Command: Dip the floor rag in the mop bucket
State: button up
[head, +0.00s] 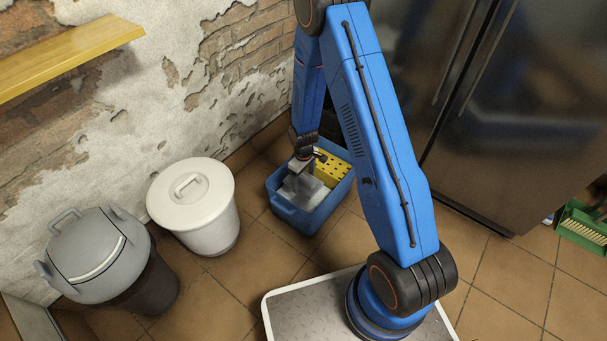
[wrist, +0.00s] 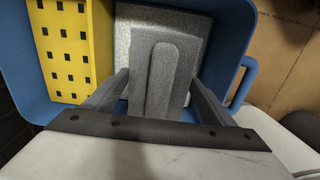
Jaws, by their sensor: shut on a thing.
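The blue mop bucket (head: 290,214) stands on the tiled floor near the wall, with a yellow wringer (head: 333,170) with dark holes in one side. My gripper (head: 301,172) points down into the bucket. It is shut on the grey floor rag (wrist: 162,75), which shows a raised fold between the fingers in the wrist view. The rag hangs inside the bucket's rim, in the part beside the wringer. A paler grey surface (wrist: 137,22) shows behind the rag. I cannot tell whether that is water or whether the rag touches it.
A white lidded bin (head: 200,215) stands left of the bucket, and a dark bin with a grey lid (head: 85,255) further left. A dark metal cabinet (head: 520,110) stands to the right. Open tile lies before the bucket.

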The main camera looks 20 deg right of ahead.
notch_tip(320, 180, down, 14)
jog(key=shift+r, duration=0.1)
dwell(0.7)
dwell(1.2)
notch_tip(320, 180, up, 24)
send_over(304, 177)
jog(key=shift+a, duration=0.1)
dwell(1.1)
